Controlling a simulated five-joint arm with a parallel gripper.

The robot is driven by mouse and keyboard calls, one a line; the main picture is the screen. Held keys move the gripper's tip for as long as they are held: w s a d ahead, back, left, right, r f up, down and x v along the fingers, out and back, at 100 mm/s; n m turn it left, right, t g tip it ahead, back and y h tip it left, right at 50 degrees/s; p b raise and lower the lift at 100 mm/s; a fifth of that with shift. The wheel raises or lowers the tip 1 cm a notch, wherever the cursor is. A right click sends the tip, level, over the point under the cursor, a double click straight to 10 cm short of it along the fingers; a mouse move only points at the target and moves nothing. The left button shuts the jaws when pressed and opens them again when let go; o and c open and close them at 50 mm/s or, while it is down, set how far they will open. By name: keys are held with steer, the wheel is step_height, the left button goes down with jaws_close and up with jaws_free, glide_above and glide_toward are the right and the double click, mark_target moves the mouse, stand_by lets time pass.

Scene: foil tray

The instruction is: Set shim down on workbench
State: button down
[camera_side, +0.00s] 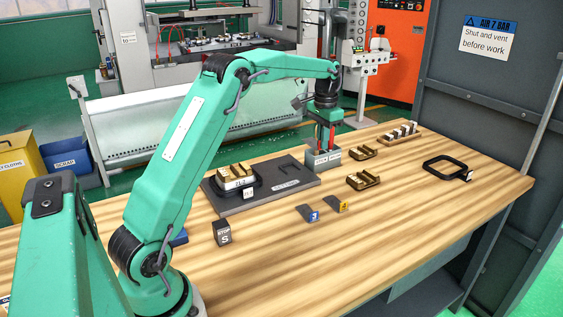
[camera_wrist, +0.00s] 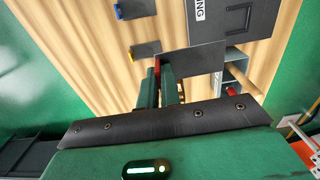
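My gripper (camera_side: 326,146) points down at the grey slotted holder (camera_side: 323,164) on the workbench (camera_side: 400,235). In the wrist view, its two fingers (camera_wrist: 163,84) are close together at the red-marked end of a dark grey shim (camera_wrist: 195,60), and appear shut on it. The shim overlaps the left side of the holder (camera_wrist: 238,68) in that view. I cannot tell whether its lower part is inside a slot. Two other dark shims lie flat on the workbench, one with a blue tag (camera_side: 307,214) and one with a yellow tag (camera_side: 336,205).
A dark plate (camera_side: 290,184) bearing a brass fixture (camera_side: 237,177) lies left of the holder. Two brass pieces (camera_side: 363,153) (camera_side: 363,181), a wooden rack (camera_side: 400,134) and a black frame (camera_side: 447,167) stand to the right. A small dark block (camera_side: 222,232) stands in front. The front right is clear.

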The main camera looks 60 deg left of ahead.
steer(key=shift+r, duration=0.9)
steer(key=shift+f, duration=0.1)
steer(key=s, duration=0.1)
glide_above(289, 234)
step_height(289, 234, down, 11)
stand_by(0.4)
steer(key=shift+f, duration=0.2)
steer(key=shift+f, duration=4.15)
